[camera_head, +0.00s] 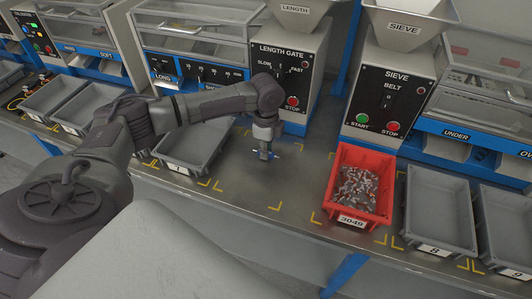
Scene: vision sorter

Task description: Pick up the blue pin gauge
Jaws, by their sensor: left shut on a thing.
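My left gripper (264,155) reaches in from the left and points down at the metal bench, in front of the LENGTH GATE machine. It is shut on the blue pin gauge (274,156). Only small blue ends of the gauge show on either side of the fingers; its middle is hidden by them. The gauge is at or just above the bench top; I cannot tell whether it touches. My right gripper is not in view.
A red bin (334,186) labelled 3049, full of small parts, stands right of the gripper. Grey bins stand at left (217,155) and right (411,206). The LENGTH GATE (266,62) and SIEVE (390,85) machines stand behind. Bench around the gripper is clear.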

